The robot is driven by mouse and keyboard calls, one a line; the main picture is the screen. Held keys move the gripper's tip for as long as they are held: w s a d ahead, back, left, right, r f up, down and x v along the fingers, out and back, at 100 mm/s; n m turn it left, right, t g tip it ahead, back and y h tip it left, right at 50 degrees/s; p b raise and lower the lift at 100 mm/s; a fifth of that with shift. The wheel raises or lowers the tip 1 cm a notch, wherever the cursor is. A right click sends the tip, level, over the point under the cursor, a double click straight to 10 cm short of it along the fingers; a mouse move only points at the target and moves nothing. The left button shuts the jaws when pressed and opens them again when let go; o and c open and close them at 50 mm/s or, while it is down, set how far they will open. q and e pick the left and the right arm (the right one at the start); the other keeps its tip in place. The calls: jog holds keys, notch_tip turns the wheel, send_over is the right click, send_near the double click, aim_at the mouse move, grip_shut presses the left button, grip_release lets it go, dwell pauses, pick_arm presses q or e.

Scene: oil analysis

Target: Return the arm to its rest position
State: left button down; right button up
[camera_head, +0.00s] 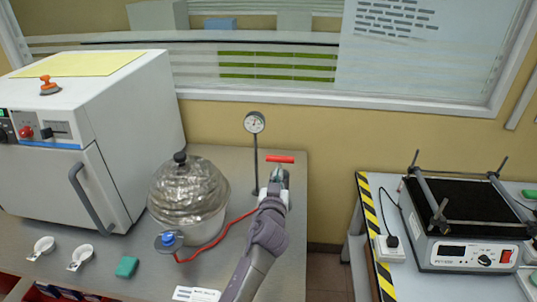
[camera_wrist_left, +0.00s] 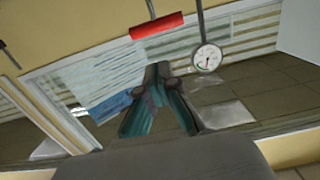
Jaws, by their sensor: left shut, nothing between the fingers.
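My left arm reaches up from the bottom middle of the head view. Its left gripper (camera_head: 279,174) is raised over the right end of the steel bench (camera_head: 290,215). In the left wrist view the teal-padded fingers of this gripper (camera_wrist_left: 158,70) are closed together with nothing between them. A red bar (camera_head: 279,159) shows just beyond the fingertips, and also above them in the left wrist view (camera_wrist_left: 157,26). My right gripper is in neither view.
A round dial gauge (camera_head: 254,122) on a thin stem stands close to the gripper. A foil-covered vessel (camera_head: 190,187) with a red cable (camera_head: 220,235) is left of my arm. A white oven (camera_head: 120,110) is farther left. A shaker (camera_head: 465,225) stands right, across a floor gap.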

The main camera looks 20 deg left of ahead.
pick_arm(q)
jog(key=s+a+f+g, duration=0.3)
jog(key=s+f, duration=0.3)
jog(key=s, duration=0.2)
jog(key=s+a+f+g, duration=0.3)
jog(key=s+a+f, duration=0.15)
jog(key=s, duration=0.35)
jog(key=s+d+f+m+g+h, duration=0.2)
jog(key=s+g, duration=0.2)
jog(key=s, duration=0.9)
jog(key=s+d+f+m+g+h, duration=0.15)
jog(key=s+g, duration=0.25)
jog(key=s, duration=0.8)
notch_tip(320, 180, down, 27)
jog(key=g+b, duration=0.1)
jog(key=b, duration=0.1)
jog(key=s+a+f+g, duration=0.1)
jog(key=s+a+f, duration=0.1)
jog(key=s+f, duration=1.5)
notch_tip(320, 180, down, 2)
jog(key=shift+s+a+m+b, duration=0.3)
jog(key=shift+a+m+b, duration=0.1)
jog(key=shift+m, duration=0.05)
